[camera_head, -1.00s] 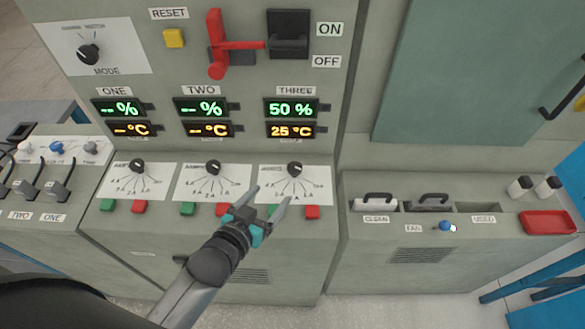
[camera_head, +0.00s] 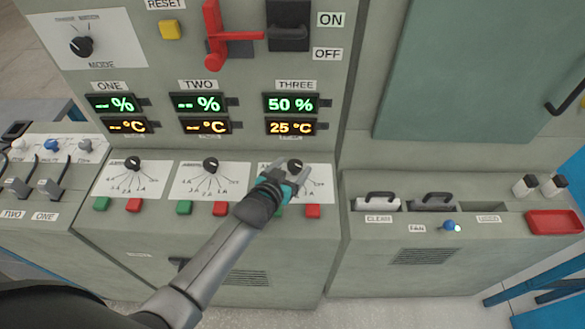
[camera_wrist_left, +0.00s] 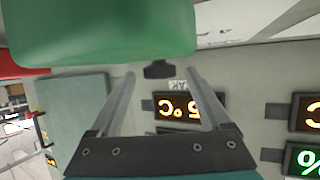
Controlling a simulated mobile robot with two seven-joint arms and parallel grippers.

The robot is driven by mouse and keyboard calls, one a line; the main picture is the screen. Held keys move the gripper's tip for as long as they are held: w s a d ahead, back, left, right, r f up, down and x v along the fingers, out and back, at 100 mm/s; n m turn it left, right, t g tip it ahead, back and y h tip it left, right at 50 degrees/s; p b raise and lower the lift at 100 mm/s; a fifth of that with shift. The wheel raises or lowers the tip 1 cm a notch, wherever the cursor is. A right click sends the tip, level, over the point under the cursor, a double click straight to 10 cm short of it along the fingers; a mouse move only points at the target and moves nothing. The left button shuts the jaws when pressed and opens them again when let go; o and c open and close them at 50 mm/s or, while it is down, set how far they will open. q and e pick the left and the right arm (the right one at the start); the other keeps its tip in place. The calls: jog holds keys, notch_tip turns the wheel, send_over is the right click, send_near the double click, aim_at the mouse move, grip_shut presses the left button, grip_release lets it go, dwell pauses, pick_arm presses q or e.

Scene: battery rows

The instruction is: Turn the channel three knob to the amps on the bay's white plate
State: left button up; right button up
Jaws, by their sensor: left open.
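The channel three knob (camera_head: 295,165) is small and black, on a white dial plate (camera_head: 318,188) with fan lines and amp marks too small to read surely. My left gripper (camera_head: 292,169) is open at this knob, its fingers on either side of it; contact cannot be told. In the left wrist view the knob (camera_wrist_left: 159,69) shows between the open fingertips (camera_wrist_left: 158,75). The gripper hides part of the dial in the head view. I cannot pick out the bay's white plate with its amps. My right gripper is not in view.
A green button (camera_wrist_left: 105,30) looms close in the wrist view. A red button (camera_head: 312,211) sits below the dial. The channel three displays (camera_head: 291,103) read 50 % and 25 °C above. Knobs one (camera_head: 132,163) and two (camera_head: 211,165) stand left. A red lever (camera_head: 213,40) projects higher up.

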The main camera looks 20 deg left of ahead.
pick_arm(q)
jog(key=shift+w+f, duration=0.1)
jog(key=shift+w, duration=0.2)
grip_shut()
dwell(0.5)
